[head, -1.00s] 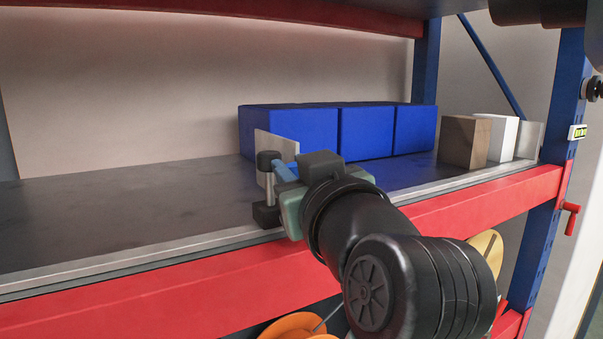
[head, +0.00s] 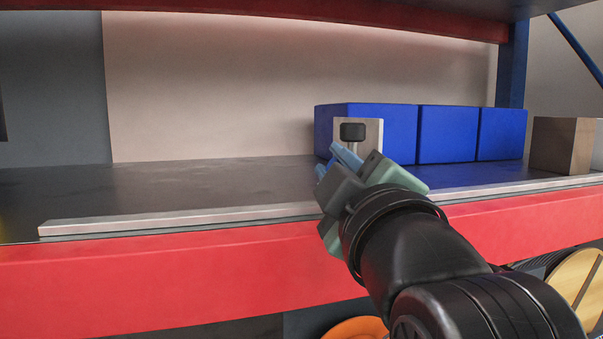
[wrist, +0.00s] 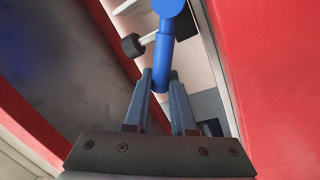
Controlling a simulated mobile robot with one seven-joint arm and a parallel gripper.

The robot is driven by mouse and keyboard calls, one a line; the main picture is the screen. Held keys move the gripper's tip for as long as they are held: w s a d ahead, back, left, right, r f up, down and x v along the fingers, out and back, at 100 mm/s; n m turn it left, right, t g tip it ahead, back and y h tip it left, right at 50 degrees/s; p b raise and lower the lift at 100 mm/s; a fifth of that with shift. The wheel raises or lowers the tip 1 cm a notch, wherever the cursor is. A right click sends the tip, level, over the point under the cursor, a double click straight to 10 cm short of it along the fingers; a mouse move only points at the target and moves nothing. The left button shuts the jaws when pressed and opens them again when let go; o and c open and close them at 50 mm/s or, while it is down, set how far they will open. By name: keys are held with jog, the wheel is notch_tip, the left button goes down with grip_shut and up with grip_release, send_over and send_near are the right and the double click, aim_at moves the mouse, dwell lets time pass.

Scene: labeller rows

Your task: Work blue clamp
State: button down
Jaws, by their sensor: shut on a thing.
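The blue clamp's handle (wrist: 162,62) runs between my two fingers in the wrist view. My gripper (wrist: 160,98) is shut on its lower end. The clamp's black knob (wrist: 133,46) sits on a pale rod beside the handle. In the head view my gripper (head: 337,162) is at the shelf's front, its tips pointing up and left. The clamp's base is hidden behind my gripper in the head view.
Blue boxes (head: 447,134) stand in a row behind the plate, with a brown block (head: 562,146) to their right. The dark shelf (head: 150,188) is bare to the left. A metal strip and a red beam (head: 150,270) run along its front.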

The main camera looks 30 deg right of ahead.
jog(key=shift+a+f+n+b, duration=0.15)
jog(key=shift+f+n+b, duration=0.25)
jog(key=shift+n, duration=0.2)
jog(key=shift+y, duration=0.3)
jog(key=c, duration=0.8)
grip_release()
jog(key=shift+o, duration=0.2)
jog(key=shift+f, duration=0.1)
